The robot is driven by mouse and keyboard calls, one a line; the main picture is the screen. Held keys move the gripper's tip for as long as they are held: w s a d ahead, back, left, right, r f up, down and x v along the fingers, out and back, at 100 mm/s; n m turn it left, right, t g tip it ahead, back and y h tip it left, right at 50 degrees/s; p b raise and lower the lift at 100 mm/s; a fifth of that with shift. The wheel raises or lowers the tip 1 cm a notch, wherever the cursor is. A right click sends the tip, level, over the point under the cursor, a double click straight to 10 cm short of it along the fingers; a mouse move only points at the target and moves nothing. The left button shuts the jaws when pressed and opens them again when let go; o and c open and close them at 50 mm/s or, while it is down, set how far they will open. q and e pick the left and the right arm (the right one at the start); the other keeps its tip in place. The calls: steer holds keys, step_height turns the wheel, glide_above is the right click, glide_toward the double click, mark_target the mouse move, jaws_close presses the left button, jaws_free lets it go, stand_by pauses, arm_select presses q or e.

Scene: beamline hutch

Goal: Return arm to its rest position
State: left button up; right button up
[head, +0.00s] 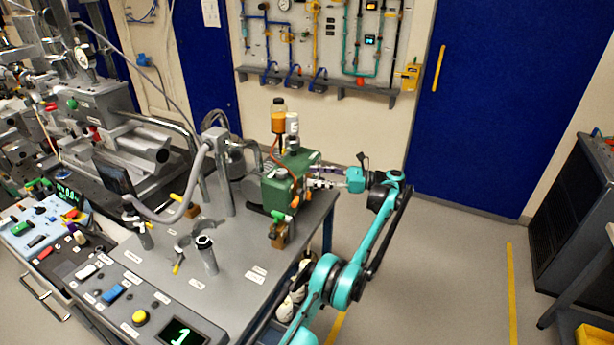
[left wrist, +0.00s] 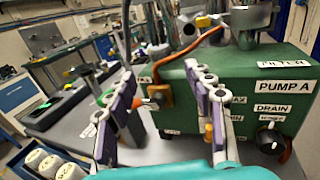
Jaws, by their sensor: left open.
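My left arm (head: 346,284) is teal and reaches up from the bottom of the head view, then bends to the left. My left gripper (head: 318,183) is at the right side of the green pump box (head: 278,190) on the bench. In the left wrist view the two purple-padded fingers of the gripper (left wrist: 160,85) stand wide apart, with nothing held between them. The green box, labelled PUMP A (left wrist: 281,87), lies just beyond the fingers, with a DRAIN label and a black knob (left wrist: 271,139). I cannot tell whether a finger touches it. My right gripper is in neither view.
The grey bench (head: 235,265) carries a metal post, clamps and a control panel (head: 140,310). White-capped bottles (left wrist: 52,165) sit low beside the bench. Open floor (head: 450,265) lies right of my arm.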

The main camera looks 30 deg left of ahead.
arm_select(q)
steer(key=shift+d, duration=0.1)
stand_by(0.4)
steer(key=w+d+r+m+t+y, duration=0.15)
steer(key=w+r+m+t, duration=0.25)
steer(key=r+m+t, duration=0.45)
steer(key=w+d+r+m+t+y, duration=0.15)
steer(key=w+r+m+t, duration=0.3)
steer(key=r, duration=0.65)
steer(key=w+d+r+m+t, duration=0.2)
steer(key=w+r+m+t, duration=0.1)
steer(key=r+m+t, duration=0.55)
steer(key=s+d+r+m+t+h, duration=0.2)
steer(key=d+m+t+h, duration=0.1)
steer(key=d+m+h, duration=0.5)
steer(key=s+d+r+m+t+h, duration=0.25)
steer(key=d+m+t+h, duration=0.2)
steer(key=m, duration=0.45)
steer(key=s+d+f+m+g+h, duration=0.6)
steer(key=s+d+f+m+h, duration=0.3)
steer(key=s+f+m, duration=0.5)
steer(key=s+f+m+g+y, duration=0.2)
steer(key=s+f+m+g, duration=0.4)
steer(key=s+f, duration=1.7)
steer(key=s+g, duration=0.2)
steer(key=s, duration=0.2)
steer(key=shift+s+f+m, duration=0.35)
steer(key=shift+s, duration=0.05)
